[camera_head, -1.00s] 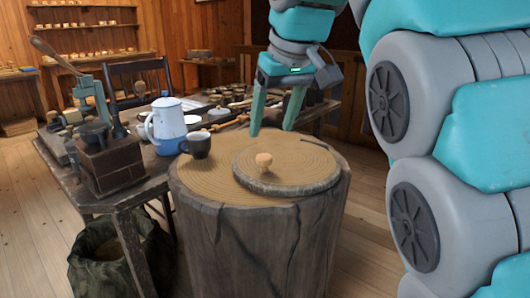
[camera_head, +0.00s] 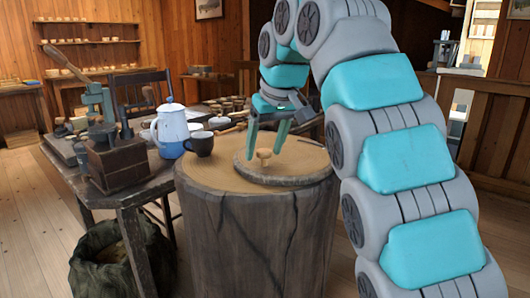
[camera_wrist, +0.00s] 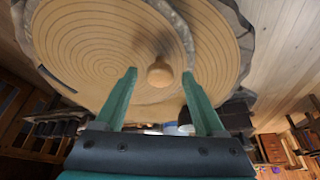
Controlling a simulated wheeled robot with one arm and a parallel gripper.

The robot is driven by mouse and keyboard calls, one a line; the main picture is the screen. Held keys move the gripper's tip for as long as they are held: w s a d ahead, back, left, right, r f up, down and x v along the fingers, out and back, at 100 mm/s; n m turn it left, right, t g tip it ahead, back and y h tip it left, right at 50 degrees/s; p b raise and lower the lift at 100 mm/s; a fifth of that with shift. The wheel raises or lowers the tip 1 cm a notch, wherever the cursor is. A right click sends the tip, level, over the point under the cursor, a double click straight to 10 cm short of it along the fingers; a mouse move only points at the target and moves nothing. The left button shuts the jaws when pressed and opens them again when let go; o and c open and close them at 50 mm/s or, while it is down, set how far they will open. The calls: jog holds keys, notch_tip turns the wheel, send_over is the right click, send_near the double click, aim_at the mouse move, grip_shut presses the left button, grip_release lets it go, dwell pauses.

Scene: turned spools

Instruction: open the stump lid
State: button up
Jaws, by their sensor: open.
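The stump (camera_head: 240,230) stands in the middle of the head view, with a pale ringed top. Its round wooden lid (camera_head: 300,178) with a bark edge lies flat on the right part of the top. A pale round knob (camera_head: 264,154) stands up from the lid. My gripper (camera_head: 263,146) is open, its two green fingers pointing down around or just behind the knob. In the wrist view, the knob (camera_wrist: 160,74) shows ahead of and between the fingertips (camera_wrist: 158,76). I cannot tell whether the fingers touch it.
A dark mug (camera_head: 200,143) stands on the stump's left rim, close to the lid. A blue and white coffee pot (camera_head: 170,128) and a grinder (camera_head: 115,158) stand on the wooden table at left. A sack (camera_head: 100,262) sits on the floor below.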

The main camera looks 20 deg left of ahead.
grip_shut()
dwell(0.5)
jog(key=shift+r, duration=0.1)
dwell(0.8)
